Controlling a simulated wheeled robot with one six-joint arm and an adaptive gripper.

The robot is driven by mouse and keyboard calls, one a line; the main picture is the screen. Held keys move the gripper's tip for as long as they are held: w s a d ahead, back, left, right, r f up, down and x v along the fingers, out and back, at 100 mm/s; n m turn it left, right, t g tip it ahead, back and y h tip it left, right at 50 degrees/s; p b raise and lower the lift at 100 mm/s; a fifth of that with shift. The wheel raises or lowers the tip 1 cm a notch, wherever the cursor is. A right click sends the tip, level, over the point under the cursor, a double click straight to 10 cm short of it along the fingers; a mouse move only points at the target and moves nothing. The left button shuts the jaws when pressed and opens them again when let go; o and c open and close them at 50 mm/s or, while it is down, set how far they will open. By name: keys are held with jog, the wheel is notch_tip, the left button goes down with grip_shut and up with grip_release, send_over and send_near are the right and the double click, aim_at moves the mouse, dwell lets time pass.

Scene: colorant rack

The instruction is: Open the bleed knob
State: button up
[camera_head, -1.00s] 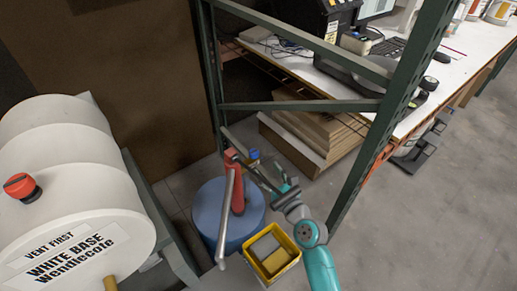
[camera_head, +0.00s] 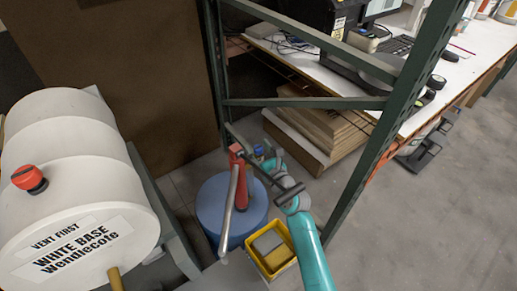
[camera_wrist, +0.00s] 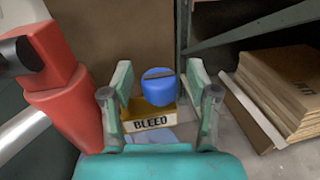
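The bleed knob is a blue round cap with a dark slot across its top (camera_wrist: 159,87). It stands on a yellow block with a white label reading "BLEED" (camera_wrist: 150,122). In the head view the blue knob (camera_head: 258,151) shows small beside the red pump top. My gripper (camera_wrist: 160,78) is open, one finger to each side of the knob in the wrist view. Gaps show between the knob and both fingers. I cannot tell how far the fingertips reach past it. In the head view my gripper (camera_head: 266,166) is close to the knob and partly hidden by a dark bar.
A red pump body (camera_wrist: 65,110) with a long grey handle (camera_head: 231,205) stands close left of my gripper, above a blue drum (camera_head: 211,205). A green rack post (camera_head: 385,130) is to the right. A yellow bin (camera_head: 284,262) and stacked boards (camera_head: 315,130) are nearby.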

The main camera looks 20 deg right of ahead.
grip_shut()
jog(key=shift+d+n+y, duration=0.1)
jog(key=shift+n+y, duration=0.5)
jog(key=shift+y, duration=0.3)
jog(key=shift+d+n+g+y, duration=0.1)
jog(key=shift+n+g+y, duration=0.55)
jog(key=shift+y, duration=0.45)
jog(key=shift+n+g+y, duration=0.45)
jog(key=shift+n+y, duration=0.3)
jog(key=shift+y, duration=0.35)
jog(key=n+g+y, duration=0.4)
jog(key=y, duration=0.1)
jog(key=shift+w+n+g, duration=0.1)
jog(key=shift+n+g, duration=0.3)
jog(key=n+g+y, duration=0.1)
jog(key=g, duration=0.1)
jog(key=n+g+y, duration=0.2)
jog(key=g, duration=0.1)
jog(key=shift+r, duration=0.1)
jog(key=shift+n+g+y, duration=0.5)
jog(key=shift+n+g, duration=1.6)
jog(key=shift+g, duration=0.8)
jog(key=shift+a+n+g, duration=0.2)
jog(key=shift+n+g, duration=0.1)
jog(key=shift+f, duration=0.2)
